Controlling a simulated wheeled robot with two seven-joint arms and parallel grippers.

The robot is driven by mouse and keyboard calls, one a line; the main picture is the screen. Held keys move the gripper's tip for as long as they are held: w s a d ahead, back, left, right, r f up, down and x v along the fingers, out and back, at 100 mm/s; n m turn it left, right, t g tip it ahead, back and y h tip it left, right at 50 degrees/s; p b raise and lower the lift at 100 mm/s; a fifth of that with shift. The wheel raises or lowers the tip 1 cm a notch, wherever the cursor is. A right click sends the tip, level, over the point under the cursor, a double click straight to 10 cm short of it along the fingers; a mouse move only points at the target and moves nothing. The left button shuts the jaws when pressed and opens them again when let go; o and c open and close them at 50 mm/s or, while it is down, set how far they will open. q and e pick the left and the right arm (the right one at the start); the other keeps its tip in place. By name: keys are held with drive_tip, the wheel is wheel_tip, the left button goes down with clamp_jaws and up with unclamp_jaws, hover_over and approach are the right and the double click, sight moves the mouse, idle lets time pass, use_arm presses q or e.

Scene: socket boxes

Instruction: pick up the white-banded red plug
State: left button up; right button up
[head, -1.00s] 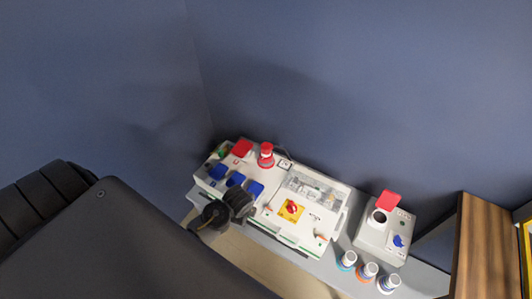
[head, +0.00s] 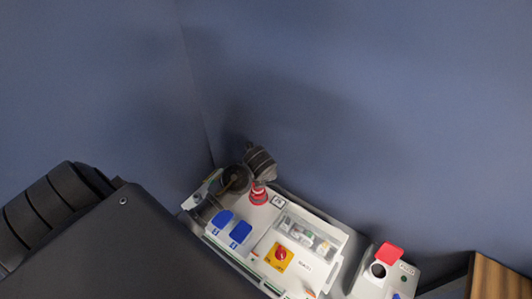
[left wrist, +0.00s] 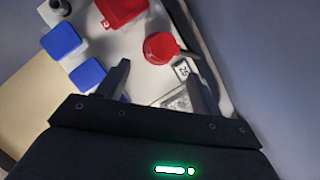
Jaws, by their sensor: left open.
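The red plug (head: 258,197) stands at the back edge of the large grey-white socket box (head: 312,272). In the left wrist view the plug (left wrist: 161,48) shows as a round red top just beyond my fingertips. My left gripper (left wrist: 156,63) is open and empty, with one finger on either side of the line to the plug. I cannot tell its height above the plug. My right gripper is not in view.
A red socket cover (left wrist: 121,11) and blue covers (left wrist: 61,41) (head: 241,233) sit beside the plug. A yellow plate with a red knob (head: 280,257) and a clear window (head: 308,235) are on the same box. A smaller box (head: 371,285) stands right. Blue walls lie close behind.

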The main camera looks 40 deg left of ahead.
use_arm(q)
hover_over(258, 190)
wheel_tip(258, 190, down, 5)
drive_tip(key=shift+r, duration=0.15)
drive_tip(key=shift+w, duration=0.1)
drive_tip(key=shift+a+f, duration=0.1)
drive_tip(key=shift+f, duration=0.2)
drive_tip(key=shift+p+x, duration=0.45)
drive_tip(key=shift+x, duration=1.9)
drive_tip(key=shift+w, duration=0.15)
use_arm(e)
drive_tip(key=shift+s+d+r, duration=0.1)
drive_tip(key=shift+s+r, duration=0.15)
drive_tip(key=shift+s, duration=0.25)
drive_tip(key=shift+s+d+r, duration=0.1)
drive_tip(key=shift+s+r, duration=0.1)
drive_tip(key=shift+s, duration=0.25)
use_arm(q)
drive_tip(key=shift+c, duration=0.5)
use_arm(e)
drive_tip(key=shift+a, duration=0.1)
